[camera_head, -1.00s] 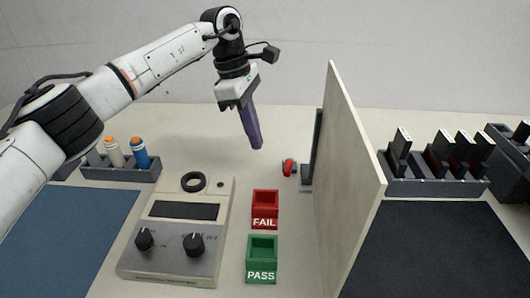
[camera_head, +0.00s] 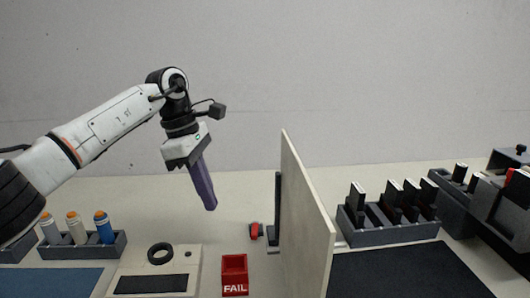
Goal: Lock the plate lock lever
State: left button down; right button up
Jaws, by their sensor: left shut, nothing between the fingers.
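A small red part with a dark end (camera_head: 256,231) sits low beside a dark upright fixture (camera_head: 275,212), left of the pale upright panel. It may be the plate lock lever, but it is too small to tell its position. My left gripper (camera_head: 209,203), with long purple fingers, is shut and empty. It points down above the table, to the left of the red part and apart from it. My right gripper is not in view.
The pale panel (camera_head: 305,215) stands upright right of the fixture. Left are a holder with several bottles (camera_head: 83,247) and a control box (camera_head: 155,271). The red FAIL bin (camera_head: 234,275) is in front. Racks with dark pieces (camera_head: 390,228) stand right.

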aim_at(256, 224)
jog(key=k, duration=1.35)
